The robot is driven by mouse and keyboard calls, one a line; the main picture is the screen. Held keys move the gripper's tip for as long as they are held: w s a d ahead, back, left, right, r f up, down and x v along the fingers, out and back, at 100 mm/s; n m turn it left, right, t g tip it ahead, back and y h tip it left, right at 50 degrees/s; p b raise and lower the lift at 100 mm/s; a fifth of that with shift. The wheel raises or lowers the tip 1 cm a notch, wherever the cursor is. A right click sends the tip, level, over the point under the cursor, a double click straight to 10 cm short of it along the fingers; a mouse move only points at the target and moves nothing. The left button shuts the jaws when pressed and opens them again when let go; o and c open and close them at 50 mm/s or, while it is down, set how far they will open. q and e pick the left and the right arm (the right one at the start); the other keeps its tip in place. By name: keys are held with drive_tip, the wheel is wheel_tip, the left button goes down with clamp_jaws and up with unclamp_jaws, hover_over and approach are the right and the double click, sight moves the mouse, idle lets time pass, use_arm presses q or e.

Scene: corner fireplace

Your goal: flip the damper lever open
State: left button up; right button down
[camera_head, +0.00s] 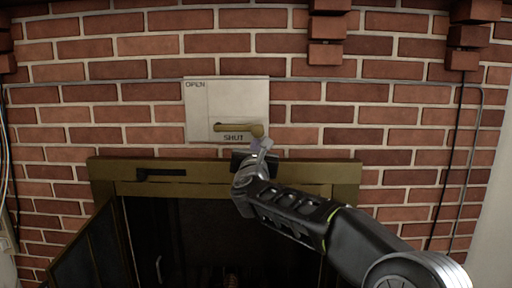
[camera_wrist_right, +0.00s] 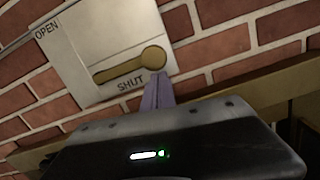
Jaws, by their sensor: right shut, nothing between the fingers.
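The damper lever (camera_head: 236,127) is a brass bar with a rounded end, on a pale plate (camera_head: 226,96) marked OPEN at upper left and SHUT at the bottom. The lever lies about level, just above the word SHUT, with its round end at the right. In the right wrist view the lever (camera_wrist_right: 132,65) also shows on the plate (camera_wrist_right: 95,38). My right gripper (camera_head: 260,144) is shut and empty, its tips just below the round end. In the right wrist view its fingers (camera_wrist_right: 157,92) come up close under that end; I cannot tell whether they touch. My left gripper is out of view.
Below the plate is a brass fireplace frame (camera_head: 105,172) with a dark handle (camera_head: 162,173) and a glass door (camera_head: 87,252) swung out at the left. Brick blocks (camera_head: 327,30) jut out above. Thin cables run down the wall on both sides.

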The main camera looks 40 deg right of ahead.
drive_tip(key=shift+r+n, duration=0.3)
drive_tip(key=shift+r, duration=0.2)
drive_tip(key=shift+s+d+r+n+p, duration=0.1)
drive_tip(key=shift+r+n+p, duration=0.25)
drive_tip(key=shift+r+n, duration=0.15)
drive_tip(key=shift+s+d+r+n+p, duration=0.1)
drive_tip(key=shift+r+n+p, duration=0.25)
drive_tip(key=shift+r+n, duration=0.15)
drive_tip(key=w+a+r+n+y+p, duration=0.1)
drive_tip(key=w+a+r+n+p, duration=0.1)
drive_tip(key=r+n+p, duration=0.4)
drive_tip(key=w+a+r+n+y+p, duration=0.1)
drive_tip(key=w+a+r+n+p, duration=0.2)
drive_tip(key=n+p, duration=0.7)
drive_tip(key=shift+w+a+r+t+y+p, duration=0.25)
drive_tip(key=shift+a+r+t+y+p, duration=0.15)
drive_tip(key=shift+a+r+p, duration=0.95)
drive_tip(key=shift+d+r, duration=0.2)
drive_tip(key=shift+r, duration=0.05)
